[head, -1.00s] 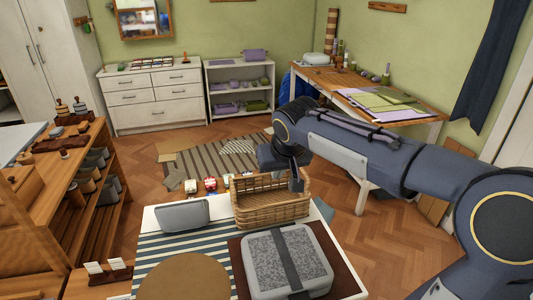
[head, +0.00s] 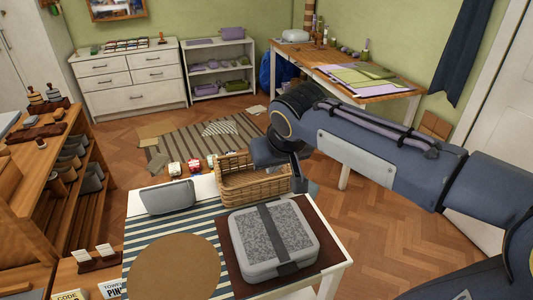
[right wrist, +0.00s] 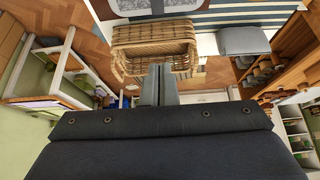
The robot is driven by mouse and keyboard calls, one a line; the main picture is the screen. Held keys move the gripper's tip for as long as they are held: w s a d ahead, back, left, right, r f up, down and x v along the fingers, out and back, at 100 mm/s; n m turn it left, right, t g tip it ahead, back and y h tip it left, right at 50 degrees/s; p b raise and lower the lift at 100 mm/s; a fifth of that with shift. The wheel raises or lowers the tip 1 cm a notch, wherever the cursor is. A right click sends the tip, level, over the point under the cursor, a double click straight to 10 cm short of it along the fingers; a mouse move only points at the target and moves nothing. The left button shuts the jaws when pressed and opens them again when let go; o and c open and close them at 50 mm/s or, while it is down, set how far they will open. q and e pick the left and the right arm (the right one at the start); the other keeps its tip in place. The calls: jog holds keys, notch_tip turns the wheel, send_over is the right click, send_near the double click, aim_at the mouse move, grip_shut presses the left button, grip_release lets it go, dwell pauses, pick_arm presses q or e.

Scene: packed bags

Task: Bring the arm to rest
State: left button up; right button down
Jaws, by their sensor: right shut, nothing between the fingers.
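My right arm reaches in from the right in the head view. My right gripper (head: 299,178) points down at the right end of the wicker basket (head: 255,186), at the far edge of the white table; I cannot tell whether it touches. In the right wrist view the fingers (right wrist: 158,84) are together and empty, in front of the basket (right wrist: 155,46). My left gripper is not in view.
A grey strapped case (head: 272,243) lies on a brown mat on the white table. A grey pouch (head: 168,197) and a round brown mat (head: 175,268) lie left of it. A wooden shelf (head: 80,205) stands at left. Wood floor (head: 375,225) is open at right.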

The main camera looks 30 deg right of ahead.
jog(key=shift+s+a+f, duration=0.15)
jog(key=shift+s, duration=0.35)
